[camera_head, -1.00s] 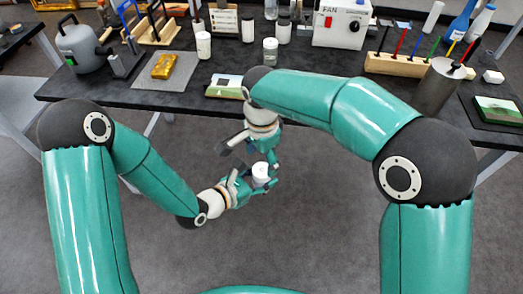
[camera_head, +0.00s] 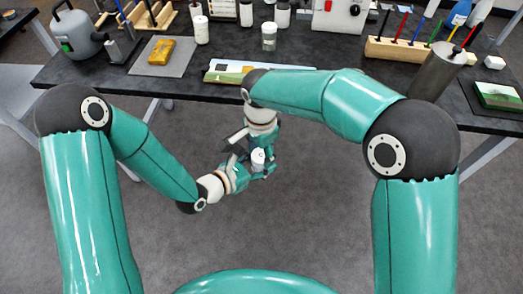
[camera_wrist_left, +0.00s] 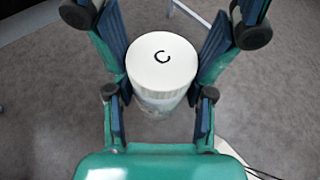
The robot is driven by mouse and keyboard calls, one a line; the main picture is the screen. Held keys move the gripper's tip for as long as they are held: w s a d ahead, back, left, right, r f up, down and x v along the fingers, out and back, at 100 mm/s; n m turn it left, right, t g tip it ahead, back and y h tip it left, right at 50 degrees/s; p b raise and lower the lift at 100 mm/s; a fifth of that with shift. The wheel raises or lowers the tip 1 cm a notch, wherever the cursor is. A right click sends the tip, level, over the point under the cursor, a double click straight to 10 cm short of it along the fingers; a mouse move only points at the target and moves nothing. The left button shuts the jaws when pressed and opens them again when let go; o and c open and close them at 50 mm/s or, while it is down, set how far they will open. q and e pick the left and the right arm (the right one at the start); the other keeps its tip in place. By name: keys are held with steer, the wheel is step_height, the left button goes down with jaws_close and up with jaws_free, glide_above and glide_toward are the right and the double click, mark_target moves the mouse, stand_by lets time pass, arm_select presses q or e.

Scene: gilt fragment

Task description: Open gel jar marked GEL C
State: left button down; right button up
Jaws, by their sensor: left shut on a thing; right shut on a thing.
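The small gel jar (camera_head: 258,167) has a white lid (camera_head: 258,154) and is upright in mid-air in front of the table. In the left wrist view the lid (camera_wrist_left: 162,62) carries a black letter C and sits on the pale jar body (camera_wrist_left: 160,105). My left gripper (camera_head: 257,172) is shut on the jar body from the left. My right gripper (camera_head: 258,152) comes down from above and is shut at the lid, with a finger on each side. The exact contact of its fingertips is partly hidden. The lid is on the jar.
The dark table (camera_head: 130,95) lies beyond the arms. It bears a white bottle (camera_head: 201,31), a clear jar (camera_head: 269,38), a fan box (camera_head: 338,18), a wooden pen block (camera_head: 392,50), a metal cylinder (camera_head: 436,78) and a gilt piece (camera_head: 160,51). Open floor surrounds the grippers.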

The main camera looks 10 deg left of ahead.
steer(key=n, duration=0.3)
steer(key=shift+c, duration=0.2)
steer(key=n, duration=0.4)
arm_select(q)
steer(key=shift+d, duration=0.1)
arm_select(e)
steer(key=n, duration=0.6)
steer(key=shift+n, duration=0.4)
steer(key=n, duration=1)
steer(key=shift+r, duration=0.1)
steer(key=n, duration=0.4)
steer(key=shift+w, duration=0.1)
steer(key=shift+a+r, duration=0.1)
steer(key=shift+r, duration=0.05)
